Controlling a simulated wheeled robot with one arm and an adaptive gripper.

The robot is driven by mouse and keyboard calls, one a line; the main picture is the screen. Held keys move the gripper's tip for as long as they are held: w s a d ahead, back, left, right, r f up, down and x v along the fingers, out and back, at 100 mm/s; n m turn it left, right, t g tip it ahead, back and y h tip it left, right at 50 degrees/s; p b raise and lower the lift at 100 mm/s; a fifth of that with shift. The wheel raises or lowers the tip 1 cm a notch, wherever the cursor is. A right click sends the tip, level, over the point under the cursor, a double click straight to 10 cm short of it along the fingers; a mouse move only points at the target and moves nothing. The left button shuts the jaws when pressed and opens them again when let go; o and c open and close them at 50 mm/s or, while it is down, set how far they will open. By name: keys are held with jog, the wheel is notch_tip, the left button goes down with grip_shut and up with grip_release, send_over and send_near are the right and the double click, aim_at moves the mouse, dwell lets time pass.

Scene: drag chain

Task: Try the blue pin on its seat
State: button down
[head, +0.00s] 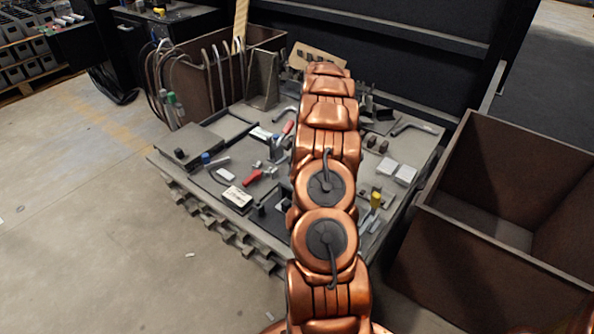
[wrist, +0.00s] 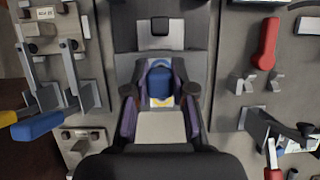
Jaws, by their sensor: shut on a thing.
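The blue pin (wrist: 160,82) shows in the wrist view as a rounded blue block. My gripper (wrist: 160,98) is shut on it, with a dark purple-grey finger on each side. The underside of the pin is hidden. A grey plate with a dark square recess (wrist: 160,27) lies just beyond the pin. In the head view my copper-coloured arm covers the gripper and the pin.
The grey worktable (head: 185,172) holds several loose tools and parts. A red-handled tool (wrist: 265,44) lies right of my gripper, a blue-handled one (wrist: 38,126) left. A brown bin (head: 480,235) stands right of the table, another brown box (head: 190,85) at its back left.

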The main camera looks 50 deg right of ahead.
jog(key=shift+f, duration=0.85)
dwell(0.9)
jog(key=c, duration=0.9)
grip_release()
jog(key=v, duration=1.2)
